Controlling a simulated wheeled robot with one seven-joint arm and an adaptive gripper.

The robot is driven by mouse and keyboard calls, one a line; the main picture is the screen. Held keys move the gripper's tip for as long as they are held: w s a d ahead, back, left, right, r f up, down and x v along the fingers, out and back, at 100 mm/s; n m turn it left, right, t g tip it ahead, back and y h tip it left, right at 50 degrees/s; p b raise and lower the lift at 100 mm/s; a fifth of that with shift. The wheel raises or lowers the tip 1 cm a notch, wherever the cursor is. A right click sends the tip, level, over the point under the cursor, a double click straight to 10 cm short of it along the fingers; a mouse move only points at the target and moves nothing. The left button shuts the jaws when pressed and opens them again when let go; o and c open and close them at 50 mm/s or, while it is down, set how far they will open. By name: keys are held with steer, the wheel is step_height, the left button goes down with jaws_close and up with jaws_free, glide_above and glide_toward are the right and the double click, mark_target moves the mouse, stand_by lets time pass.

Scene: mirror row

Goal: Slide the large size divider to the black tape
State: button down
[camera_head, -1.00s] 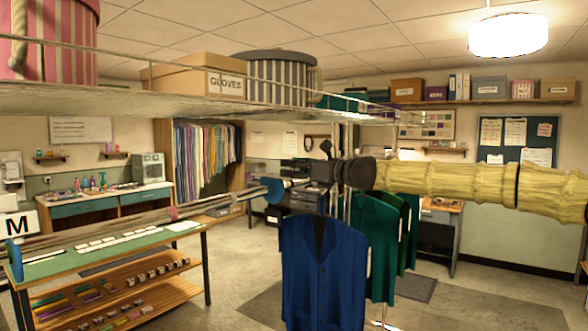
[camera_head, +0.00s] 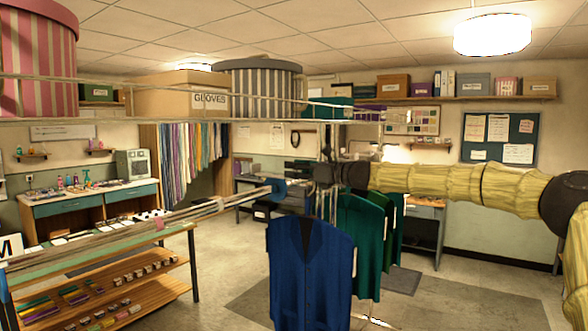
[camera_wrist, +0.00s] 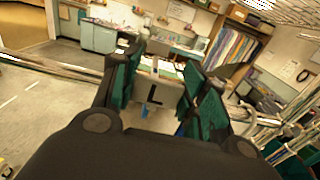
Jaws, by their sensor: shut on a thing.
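The large size divider (camera_wrist: 153,94), a pale piece marked with a black L, sits between my gripper's fingers in the wrist view. My gripper (camera_wrist: 158,88) is shut on it. In the head view my gripper (camera_head: 325,175) is dark and small at the rail, above the hanging clothes, and hides the divider there. A blue vest (camera_head: 308,270) and several green garments (camera_head: 366,240) hang just below and beside it. I cannot make out the black tape.
A white M divider (camera_head: 10,247) is cut off at the left edge. A shelf above holds a GLOVES box (camera_head: 180,97) and a striped hatbox (camera_head: 262,85). A bench with shelves (camera_head: 130,285) stands below the rail. The floor (camera_head: 225,270) is clear between bench and clothes.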

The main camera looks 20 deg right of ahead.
steer(key=c, duration=0.8)
jaws_free()
steer(key=shift+o, duration=0.2)
steer(key=v, duration=1.2)
steer(key=shift+d, duration=0.1)
steer(key=shift+f, duration=0.1)
